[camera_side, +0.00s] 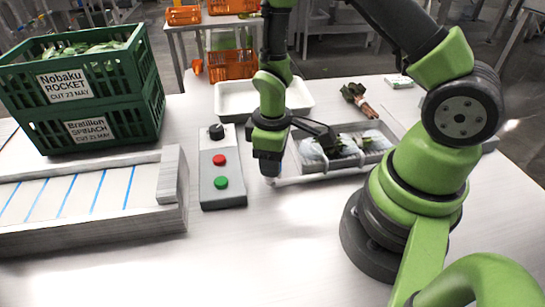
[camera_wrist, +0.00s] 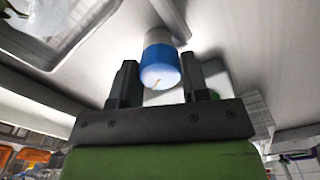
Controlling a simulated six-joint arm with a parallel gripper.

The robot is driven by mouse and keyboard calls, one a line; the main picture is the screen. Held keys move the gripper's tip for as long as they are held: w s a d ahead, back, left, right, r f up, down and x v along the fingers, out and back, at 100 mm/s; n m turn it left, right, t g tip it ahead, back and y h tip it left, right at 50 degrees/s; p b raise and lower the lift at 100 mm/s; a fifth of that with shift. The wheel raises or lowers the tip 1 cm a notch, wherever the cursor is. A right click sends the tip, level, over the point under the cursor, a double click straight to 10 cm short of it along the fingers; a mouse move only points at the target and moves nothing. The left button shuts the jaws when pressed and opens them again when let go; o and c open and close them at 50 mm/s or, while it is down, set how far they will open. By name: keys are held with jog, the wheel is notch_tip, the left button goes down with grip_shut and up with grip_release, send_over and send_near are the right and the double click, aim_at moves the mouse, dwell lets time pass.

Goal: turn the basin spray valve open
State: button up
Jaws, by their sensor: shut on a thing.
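My gripper (camera_side: 268,160) points down at the left front corner of the grey basin (camera_side: 330,170). In the wrist view my gripper (camera_wrist: 160,78) has its two dark fingers on either side of a blue and white cylinder (camera_wrist: 160,65), which looks like the spray valve's handle. The gripper is shut on it. In the side view the gripper hides most of the handle. A pale pipe (camera_side: 320,178) runs along the basin's front edge. Clear bags with greens (camera_side: 345,146) lie in the basin. I cannot tell how far the valve is turned.
A grey control box (camera_side: 222,196) with a black knob, a red button and a green button stands just left of my gripper. Green crates (camera_side: 85,85) stand at the left behind a blue-striped board (camera_side: 80,195). A white tray (camera_side: 230,100) is behind. The front table is clear.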

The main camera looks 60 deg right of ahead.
jog(key=shift+n, duration=1.2)
jog(key=o, duration=0.9)
notch_tip(320, 180, up, 10)
